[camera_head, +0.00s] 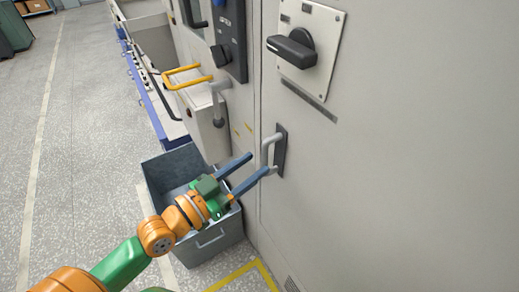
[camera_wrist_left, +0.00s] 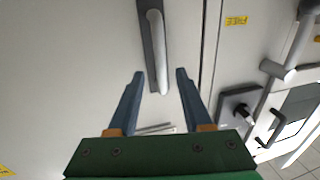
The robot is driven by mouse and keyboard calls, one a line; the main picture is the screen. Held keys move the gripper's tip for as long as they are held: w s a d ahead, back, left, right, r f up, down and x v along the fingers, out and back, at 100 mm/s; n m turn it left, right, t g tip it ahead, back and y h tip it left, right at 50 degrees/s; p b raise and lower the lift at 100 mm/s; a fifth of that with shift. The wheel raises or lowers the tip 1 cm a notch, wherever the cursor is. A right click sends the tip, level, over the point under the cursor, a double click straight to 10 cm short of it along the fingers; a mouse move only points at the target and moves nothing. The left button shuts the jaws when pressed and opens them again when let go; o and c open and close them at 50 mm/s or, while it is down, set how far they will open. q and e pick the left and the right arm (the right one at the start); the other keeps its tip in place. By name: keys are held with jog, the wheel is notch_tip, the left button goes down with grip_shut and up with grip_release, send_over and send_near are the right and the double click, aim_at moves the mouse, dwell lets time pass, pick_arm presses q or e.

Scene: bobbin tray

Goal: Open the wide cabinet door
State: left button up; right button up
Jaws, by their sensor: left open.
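The wide cabinet door (camera_head: 400,150) is a large light-grey panel filling the right of the head view, and it looks closed. Its handle (camera_head: 268,152) is a pale grey bar on a dark plate near the door's left edge. My left gripper (camera_head: 258,164) is open, its two blue fingers pointing at the handle. In the left wrist view the handle (camera_wrist_left: 157,50) runs down from the top, with its lower end between the open fingertips (camera_wrist_left: 159,73). I cannot tell whether either finger touches it. My right gripper is not in view.
A grey metal bin (camera_head: 215,237) stands on the floor below my left gripper. A black rotary switch (camera_head: 292,47) sits on the door above the handle. A yellow handle (camera_head: 183,76) sticks out at the left. Open floor (camera_head: 90,130) lies further left.

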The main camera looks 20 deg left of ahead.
aim_at(263, 159)
pick_arm(q)
jog(key=x, duration=0.4)
jog(key=shift+w+d+f+p, duration=0.1)
jog(key=shift+w+p, duration=0.15)
jog(key=shift+p, duration=0.15)
grip_shut()
dwell(1.0)
